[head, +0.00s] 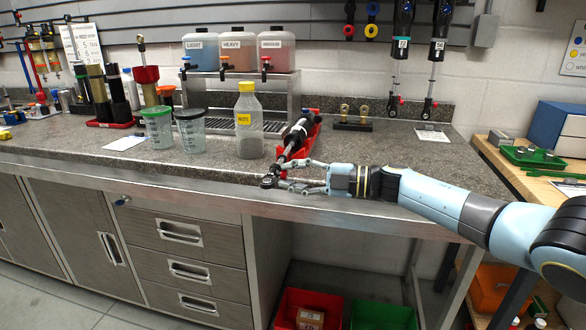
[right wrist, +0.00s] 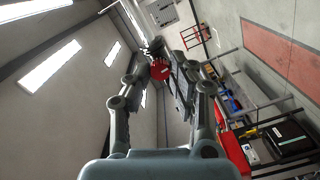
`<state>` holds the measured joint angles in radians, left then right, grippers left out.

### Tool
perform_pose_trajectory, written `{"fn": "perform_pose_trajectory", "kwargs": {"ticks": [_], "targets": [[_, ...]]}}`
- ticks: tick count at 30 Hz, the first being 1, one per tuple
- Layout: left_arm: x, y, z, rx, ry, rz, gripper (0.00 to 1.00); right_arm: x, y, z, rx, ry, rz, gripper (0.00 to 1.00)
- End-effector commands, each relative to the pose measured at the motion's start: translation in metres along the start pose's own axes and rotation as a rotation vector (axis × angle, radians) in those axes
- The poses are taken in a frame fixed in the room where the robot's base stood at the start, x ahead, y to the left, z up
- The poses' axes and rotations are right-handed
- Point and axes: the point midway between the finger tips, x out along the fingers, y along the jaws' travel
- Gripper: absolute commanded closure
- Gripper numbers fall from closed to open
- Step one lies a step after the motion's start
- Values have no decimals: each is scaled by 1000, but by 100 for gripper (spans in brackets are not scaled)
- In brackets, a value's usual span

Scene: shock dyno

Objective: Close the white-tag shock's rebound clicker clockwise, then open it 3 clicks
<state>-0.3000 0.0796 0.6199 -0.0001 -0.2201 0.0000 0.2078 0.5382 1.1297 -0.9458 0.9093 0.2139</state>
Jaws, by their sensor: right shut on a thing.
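A shock (head: 297,138) with a dark body and a bright shaft lies in a red cradle (head: 313,133) near the bench's front edge, its eye end pointing towards me. I cannot make out its tag's colour. My right gripper (head: 282,175) comes in from the right at that end, its fingers around a small red knob (head: 283,174). In the right wrist view the red knob (right wrist: 160,70) sits between the fingertips, and the gripper is shut on it. The fingers hide part of the knob, and its click position cannot be read. My left gripper is out of view.
Two shocks (head: 398,45) hang behind. A small stand (head: 352,122) and a white card (head: 432,136) lie at the back right. The front bench edge is close below the gripper.

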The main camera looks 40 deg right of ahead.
Motion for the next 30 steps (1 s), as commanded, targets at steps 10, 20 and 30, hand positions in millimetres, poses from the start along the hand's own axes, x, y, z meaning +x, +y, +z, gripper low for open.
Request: {"fn": "perform_pose_trajectory", "kwargs": {"ticks": [10, 20, 30], "targets": [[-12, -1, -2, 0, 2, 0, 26, 0, 1, 0, 148, -2, -4, 100], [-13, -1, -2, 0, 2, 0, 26, 0, 0, 1, 178, -2, -5, 100], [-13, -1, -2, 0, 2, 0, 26, 0, 0, 1, 176, -2, -5, 66]]}}
